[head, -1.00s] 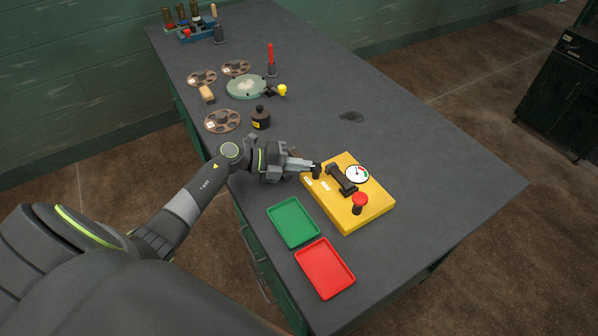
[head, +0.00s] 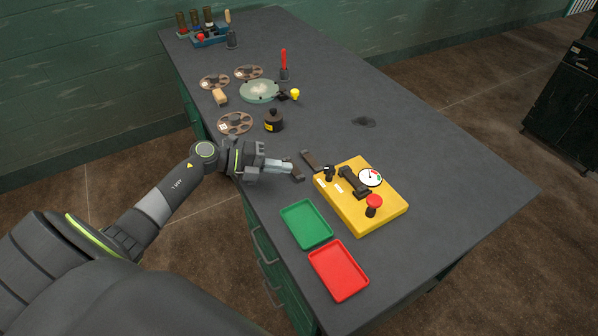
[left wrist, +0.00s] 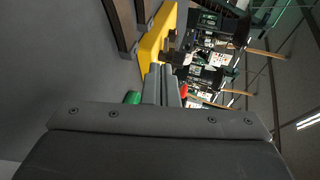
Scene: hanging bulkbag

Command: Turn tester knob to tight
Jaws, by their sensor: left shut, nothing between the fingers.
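The yellow tester box (head: 380,213) stands on the grey bench, right of centre in the head view. A small black knob (head: 329,173) is at its far left corner, beside a black lever-like part (head: 354,182). A round white gauge (head: 370,177) and a red button (head: 374,202) are on top; the gauge reading is too small to tell. My left gripper (head: 290,168) is shut and empty, left of the knob and apart from it. In the left wrist view its fingers (left wrist: 165,85) are together, with the yellow box (left wrist: 155,42) beyond. My right gripper is not in view.
Two dark bars (head: 311,160) lie beside the left gripper and tester. A green tray (head: 306,224) and a red tray (head: 338,270) lie in front. A black bottle (head: 274,122) and several round plates (head: 235,123) are farther back. The bench's right side is mostly clear.

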